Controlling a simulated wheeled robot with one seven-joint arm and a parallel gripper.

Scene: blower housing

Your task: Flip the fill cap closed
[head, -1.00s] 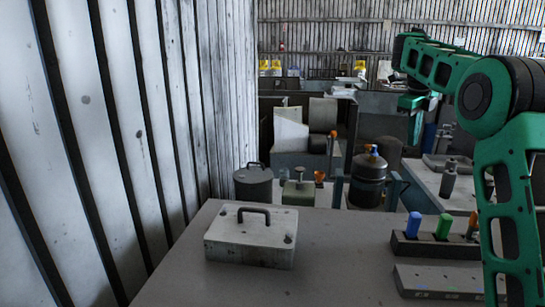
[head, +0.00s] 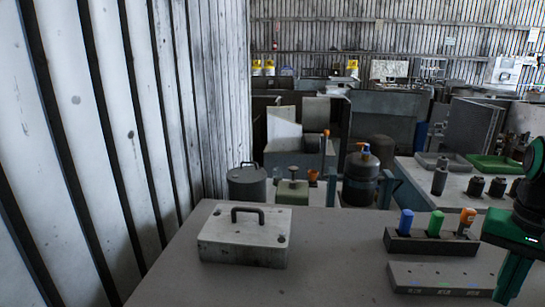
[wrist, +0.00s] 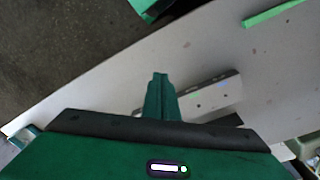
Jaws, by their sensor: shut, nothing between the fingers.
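I cannot single out a fill cap in either view. Vessels that could carry one stand beyond the grey table: a dark lidded drum (head: 246,183), a green can with a knob on top (head: 292,193), and a dark round tank with a blue top (head: 361,182). My gripper (head: 508,288) is at the right edge of the head view, low by the table's right side. In the wrist view my gripper (wrist: 160,78) has its fingers together with nothing between them. It points over the tabletop, beside a grey slab (wrist: 215,92).
A metal box with a black handle (head: 244,235) sits on the grey table (head: 330,270). A dark rack (head: 430,243) holds blue, green and orange-topped items, with the grey slab in front. A ribbed wall (head: 130,130) bounds the left. The table's middle is clear.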

